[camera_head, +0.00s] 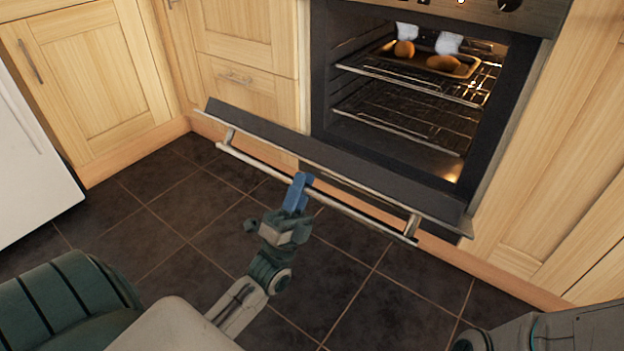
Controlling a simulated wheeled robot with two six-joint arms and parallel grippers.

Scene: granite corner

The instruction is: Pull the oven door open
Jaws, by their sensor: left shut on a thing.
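The oven (320,75) stands in the cabinet row with its lit inside showing. Its door (345,163) is hinged low and tilted well open towards me, so I see its top edge and the long metal handle bar (352,212) along its front. My left gripper (299,184), with blue fingers, is shut on the handle bar near its middle. The fingers hide a short piece of the bar. My right gripper is not in view.
Inside the oven a tray (462,71) with brown food and white items sits on the upper wire rack (410,84). Wooden cabinets (95,80) flank the oven. A white appliance (30,165) stands at the left. The dark tiled floor (365,310) before the door is clear.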

